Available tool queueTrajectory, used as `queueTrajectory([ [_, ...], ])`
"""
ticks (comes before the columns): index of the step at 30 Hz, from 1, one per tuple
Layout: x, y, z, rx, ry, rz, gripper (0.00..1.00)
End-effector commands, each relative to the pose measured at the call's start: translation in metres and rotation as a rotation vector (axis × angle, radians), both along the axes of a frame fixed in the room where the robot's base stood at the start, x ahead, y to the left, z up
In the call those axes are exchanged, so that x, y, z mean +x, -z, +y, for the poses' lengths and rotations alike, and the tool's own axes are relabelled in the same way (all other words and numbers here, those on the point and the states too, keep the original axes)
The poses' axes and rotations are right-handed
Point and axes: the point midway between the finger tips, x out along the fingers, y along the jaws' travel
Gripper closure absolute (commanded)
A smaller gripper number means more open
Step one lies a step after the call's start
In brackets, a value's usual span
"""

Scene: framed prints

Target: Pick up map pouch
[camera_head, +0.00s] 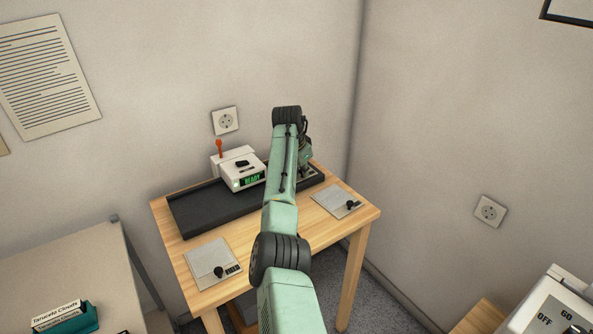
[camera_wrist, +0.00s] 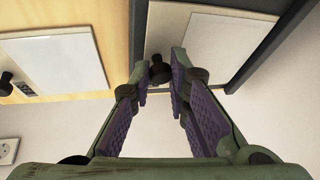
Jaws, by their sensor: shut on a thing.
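My gripper (camera_wrist: 160,78) is shut on the small black knob (camera_wrist: 159,69) of a flat, pale grey panel, which I take to be the map pouch (camera_wrist: 222,45). The pouch lies at or just over the right end of the dark tray; I cannot tell whether it touches it. In the head view my arm hides most of the gripper (camera_head: 306,158) and pouch. Two similar flat grey pieces with black knobs lie on the wooden table, one at front left (camera_head: 212,262) and one at right (camera_head: 335,200).
The long dark tray (camera_head: 198,216) runs along the back of the wooden table (camera_head: 172,237). A white device (camera_head: 240,168) with a green READY display and red-topped lever stands at its middle. Walls close off the back and right. A grey table (camera_head: 80,265) stands at left.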

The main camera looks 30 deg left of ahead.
Motion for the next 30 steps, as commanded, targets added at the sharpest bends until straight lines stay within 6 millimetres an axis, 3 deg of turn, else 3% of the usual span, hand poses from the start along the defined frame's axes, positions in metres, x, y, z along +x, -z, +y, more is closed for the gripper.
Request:
queueTrajectory([
  [5, 0.001, -0.011, 0.000, 0.002, 0.000, -0.004, 1.00],
  [18, 0.001, -0.090, 0.000, 0.002, 0.000, -0.002, 1.00],
  [30, 0.000, -0.101, 0.000, 0.000, 0.001, 0.000, 1.00],
])
